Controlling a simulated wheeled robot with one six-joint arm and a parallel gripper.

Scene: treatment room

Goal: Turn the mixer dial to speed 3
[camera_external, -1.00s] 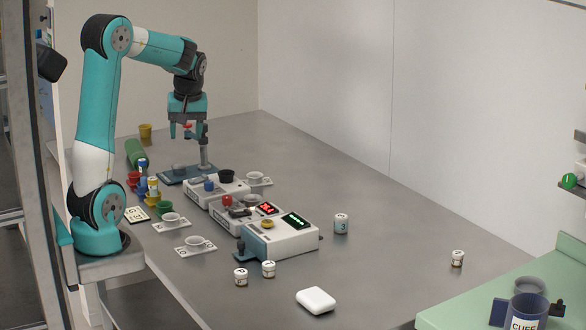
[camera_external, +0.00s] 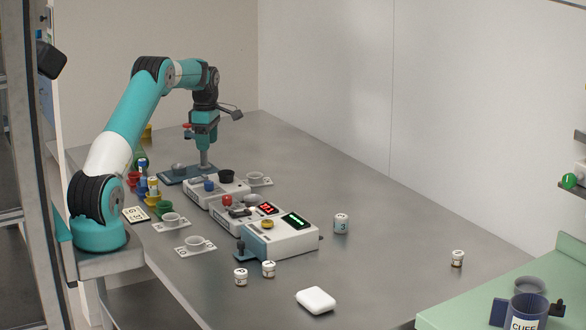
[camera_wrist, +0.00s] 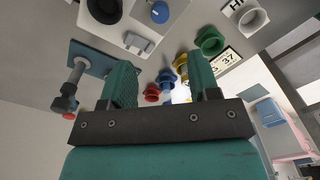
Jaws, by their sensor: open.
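Three white devices stand in a row on the grey table; I cannot tell for sure which is the mixer. The far device (camera_external: 225,192) has a black round cup (camera_external: 227,175) and a blue knob (camera_external: 209,185) on top. These also show at the top of the wrist view, the blue knob (camera_wrist: 160,12) right of the black cup (camera_wrist: 105,9). The middle device has a red knob (camera_external: 227,200), the near one a yellow knob (camera_external: 267,224). No speed numbers are readable. My gripper (camera_external: 203,147) is open and empty, above and behind the far device.
A blue-based stand (camera_external: 185,173) with an upright post is close below my gripper. Coloured cups (camera_external: 153,188) stand to the left, white cups (camera_external: 171,219) on cards in front. The table's right side is mostly free.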

